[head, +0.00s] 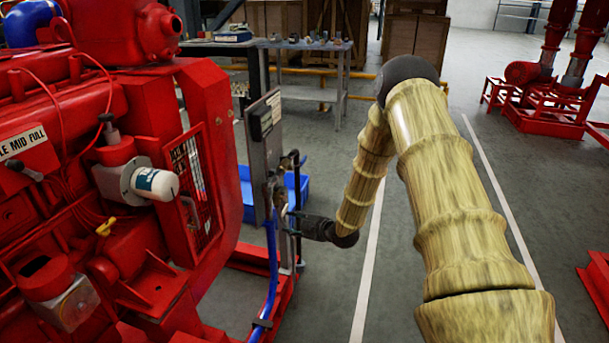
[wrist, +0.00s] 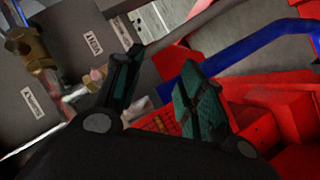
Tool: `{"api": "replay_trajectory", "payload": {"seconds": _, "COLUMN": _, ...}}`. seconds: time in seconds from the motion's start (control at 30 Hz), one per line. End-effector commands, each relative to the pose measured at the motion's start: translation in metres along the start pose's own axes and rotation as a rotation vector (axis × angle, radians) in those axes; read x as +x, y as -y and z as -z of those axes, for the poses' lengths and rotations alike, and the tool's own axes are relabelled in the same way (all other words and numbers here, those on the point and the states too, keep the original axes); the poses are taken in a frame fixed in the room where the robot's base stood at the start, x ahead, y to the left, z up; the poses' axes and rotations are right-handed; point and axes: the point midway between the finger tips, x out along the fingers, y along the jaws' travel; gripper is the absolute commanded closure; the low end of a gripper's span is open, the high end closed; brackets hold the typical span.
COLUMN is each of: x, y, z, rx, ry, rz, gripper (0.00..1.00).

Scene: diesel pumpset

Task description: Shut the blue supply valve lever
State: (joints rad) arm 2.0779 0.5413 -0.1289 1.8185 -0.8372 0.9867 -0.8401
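My gripper (head: 295,222) is beside the upright grey panel (head: 264,135) in the head view, reaching left toward its lower pipework. In the wrist view my gripper (wrist: 163,60) has its two dark green fingers spread, with no object clearly held between them. A long blue bar or hose (wrist: 250,48) runs behind the right finger. A blue hose (head: 271,270) also runs down below the panel in the head view. I cannot tell a blue lever apart from this hose. A brass valve fitting (wrist: 24,44) shows at the left of the wrist view.
The red diesel engine (head: 150,90) stands close on the left, with a red guard (head: 190,180) beside the panel. Blue bins (head: 297,188) lie behind the panel. A grey workbench (head: 308,47) stands at the back. The floor (head: 400,270) to the right is open.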

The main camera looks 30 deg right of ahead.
Motion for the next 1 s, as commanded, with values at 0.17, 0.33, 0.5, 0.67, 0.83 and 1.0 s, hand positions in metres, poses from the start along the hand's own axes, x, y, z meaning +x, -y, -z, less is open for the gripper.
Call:
{"api": "replay_trajectory", "payload": {"seconds": 0.17, "x": -0.004, "y": -0.09, "z": -0.026, "rx": -0.258, "ry": -0.092, "rz": -0.138, "gripper": 0.61}}
{"api": "replay_trajectory", "payload": {"seconds": 0.33, "x": -0.024, "y": -0.164, "z": -0.044, "rx": -0.501, "ry": -0.146, "rz": -0.252, "gripper": 0.61}}
{"api": "replay_trajectory", "payload": {"seconds": 0.5, "x": -0.042, "y": -0.203, "z": -0.056, "rx": -0.65, "ry": -0.167, "rz": -0.315, "gripper": 0.61}}
{"api": "replay_trajectory", "payload": {"seconds": 0.67, "x": -0.041, "y": -0.213, "z": -0.057, "rx": -0.688, "ry": -0.171, "rz": -0.329, "gripper": 0.61}}
{"api": "replay_trajectory", "payload": {"seconds": 0.83, "x": -0.022, "y": -0.217, "z": -0.052, "rx": -0.688, "ry": -0.171, "rz": -0.328, "gripper": 0.61}}
{"api": "replay_trajectory", "payload": {"seconds": 1.0, "x": 0.005, "y": -0.224, "z": -0.044, "rx": -0.687, "ry": -0.173, "rz": -0.328, "gripper": 0.61}}
